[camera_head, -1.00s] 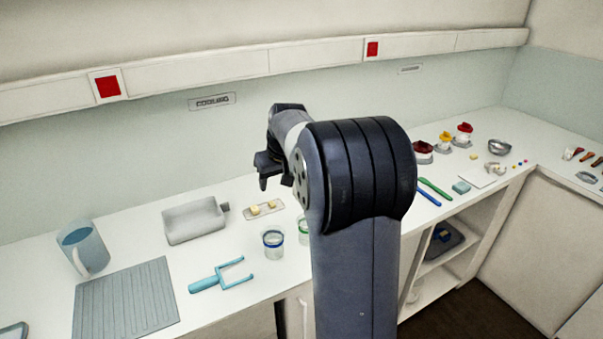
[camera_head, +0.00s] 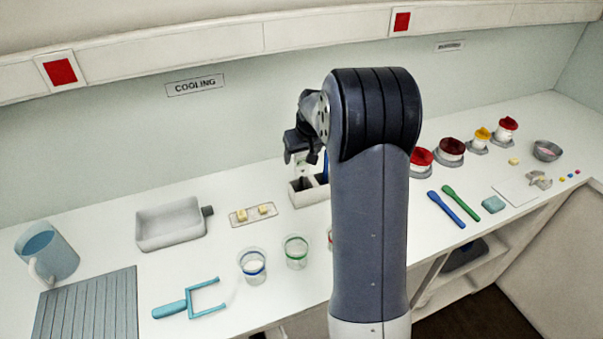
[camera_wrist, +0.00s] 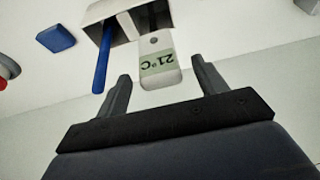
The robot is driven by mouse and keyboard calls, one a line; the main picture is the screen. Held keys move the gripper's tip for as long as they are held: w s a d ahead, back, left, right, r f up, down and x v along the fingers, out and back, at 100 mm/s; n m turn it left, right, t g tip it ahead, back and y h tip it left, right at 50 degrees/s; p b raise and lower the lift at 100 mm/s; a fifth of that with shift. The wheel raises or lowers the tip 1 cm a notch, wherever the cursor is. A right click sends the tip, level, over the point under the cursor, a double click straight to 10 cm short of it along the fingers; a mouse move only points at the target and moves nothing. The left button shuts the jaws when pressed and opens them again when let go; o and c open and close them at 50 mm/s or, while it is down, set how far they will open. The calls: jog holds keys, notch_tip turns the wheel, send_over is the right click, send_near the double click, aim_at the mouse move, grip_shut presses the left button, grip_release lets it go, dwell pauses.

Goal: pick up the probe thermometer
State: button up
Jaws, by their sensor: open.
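The probe thermometer (camera_wrist: 157,62) has a white body and a greenish display reading 21°C, upside down in the wrist view. It stands in a white holder (camera_wrist: 103,13), and its lower part is hidden inside. My gripper (camera_wrist: 161,72) is open, with one finger on each side of the thermometer's body, which appears between or just beyond the fingertips. I see no clear contact. In the head view my gripper (camera_head: 303,148) hangs above the holder (camera_head: 303,197), and my arm hides part of the holder.
A blue-handled tool (camera_wrist: 103,60) stands in the same holder, close to the left finger. Two cups, one blue-banded (camera_head: 252,266) and one green-banded (camera_head: 296,252), stand in front of the holder. A small tray (camera_head: 252,221) with yellowish pieces lies to its left.

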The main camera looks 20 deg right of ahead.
aim_at(301, 178)
jog(key=shift+p+x, duration=0.35)
jog(key=shift+x, duration=1.2)
jog(key=shift+c, duration=0.5)
jog(key=c, duration=0.9)
